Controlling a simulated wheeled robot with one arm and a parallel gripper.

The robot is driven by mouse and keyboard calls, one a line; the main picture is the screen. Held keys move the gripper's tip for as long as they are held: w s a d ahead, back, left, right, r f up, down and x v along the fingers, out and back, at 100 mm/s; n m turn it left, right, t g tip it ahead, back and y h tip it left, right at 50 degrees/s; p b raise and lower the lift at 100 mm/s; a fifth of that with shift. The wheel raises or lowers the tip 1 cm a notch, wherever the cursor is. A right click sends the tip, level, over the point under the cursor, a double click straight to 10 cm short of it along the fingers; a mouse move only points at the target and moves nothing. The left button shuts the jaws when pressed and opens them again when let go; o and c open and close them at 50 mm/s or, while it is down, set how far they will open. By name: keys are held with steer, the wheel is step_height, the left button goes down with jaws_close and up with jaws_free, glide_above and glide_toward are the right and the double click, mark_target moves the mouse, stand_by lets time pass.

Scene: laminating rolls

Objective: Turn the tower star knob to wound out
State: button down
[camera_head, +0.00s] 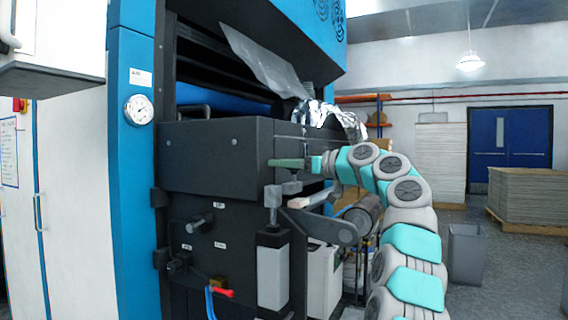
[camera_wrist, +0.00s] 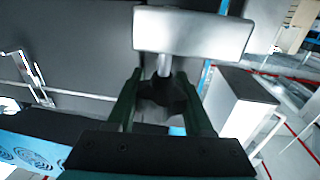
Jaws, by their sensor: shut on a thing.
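The dark star knob (camera_wrist: 168,98) sits between the two green fingers of my gripper (camera_wrist: 160,84) in the wrist view. The fingers are shut on it from both sides. A short light shaft joins the knob to a pale grey block (camera_wrist: 195,32). In the head view my gripper (camera_head: 292,163) reaches left from the arm to the front of the dark machine housing, just above a small grey metal tower (camera_head: 273,196). The knob is not clear in the head view. I cannot tell how far it is turned.
The dark housing (camera_head: 215,155) of the blue machine is close behind the gripper. A grey bracket with a roller (camera_head: 365,215) stands below the arm. A grey bin (camera_head: 467,252) and stacked sheets (camera_head: 530,198) are at the right, with open floor between them.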

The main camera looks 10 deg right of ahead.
steer(key=shift+f, duration=0.3)
steer(key=shift+c, duration=1.4)
jaws_free()
steer(key=shift+r, duration=0.1)
steer(key=b+v, duration=0.2)
steer(key=v, duration=0.5)
steer(key=shift+s+d, duration=0.25)
steer(key=shift+d, duration=0.05)
steer(key=shift+c, duration=0.4)
